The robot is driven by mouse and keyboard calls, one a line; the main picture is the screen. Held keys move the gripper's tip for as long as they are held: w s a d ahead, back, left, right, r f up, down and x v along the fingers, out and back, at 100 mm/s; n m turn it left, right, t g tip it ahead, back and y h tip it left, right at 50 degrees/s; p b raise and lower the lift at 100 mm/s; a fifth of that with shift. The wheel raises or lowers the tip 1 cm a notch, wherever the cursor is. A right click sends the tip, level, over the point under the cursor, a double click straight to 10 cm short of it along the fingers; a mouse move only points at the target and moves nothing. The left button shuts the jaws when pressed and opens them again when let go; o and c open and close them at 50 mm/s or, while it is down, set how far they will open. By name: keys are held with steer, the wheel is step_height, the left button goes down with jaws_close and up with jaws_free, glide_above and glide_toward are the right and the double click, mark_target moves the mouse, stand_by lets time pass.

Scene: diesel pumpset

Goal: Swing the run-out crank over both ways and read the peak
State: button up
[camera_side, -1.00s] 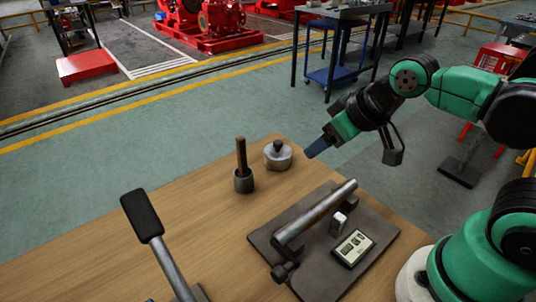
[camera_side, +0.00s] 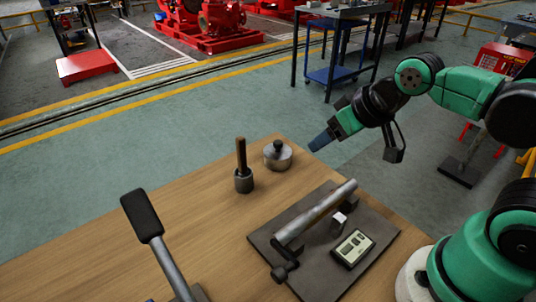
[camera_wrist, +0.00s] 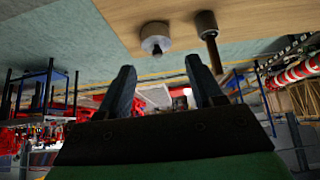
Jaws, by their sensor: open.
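The run-out rig stands on a dark plate (camera_side: 374,232) on the wooden table. A steel shaft (camera_side: 316,214) lies across it, with a small dark crank (camera_side: 284,270) at its near end. My gripper (camera_side: 318,143) is above and beyond the table's far edge, well apart from the crank. In the wrist view its two fingers (camera_wrist: 160,90) are spread with nothing between them. The rig does not show in the wrist view.
A steel weight with a knob (camera_side: 277,158) and a cup holding a wooden handle (camera_side: 243,175) stand near the table's far edge. A black-handled lever (camera_side: 145,218) rises at the near left. The table's left middle (camera_side: 170,205) is clear.

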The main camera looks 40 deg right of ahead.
steer(key=n+g, duration=0.6)
steer(key=n, duration=1.2)
glide_above(281, 270)
steer(key=f, duration=0.3)
steer(key=shift+s, duration=0.25)
steer(key=shift+s+a+f, duration=0.1)
steer(key=shift+f, duration=0.1)
steer(key=shift+w+f, duration=0.15)
steer(key=shift+f, duration=1.2)
steer(key=shift+w+f, duration=0.15)
steer(key=shift+f, duration=1.15)
jaws_close()
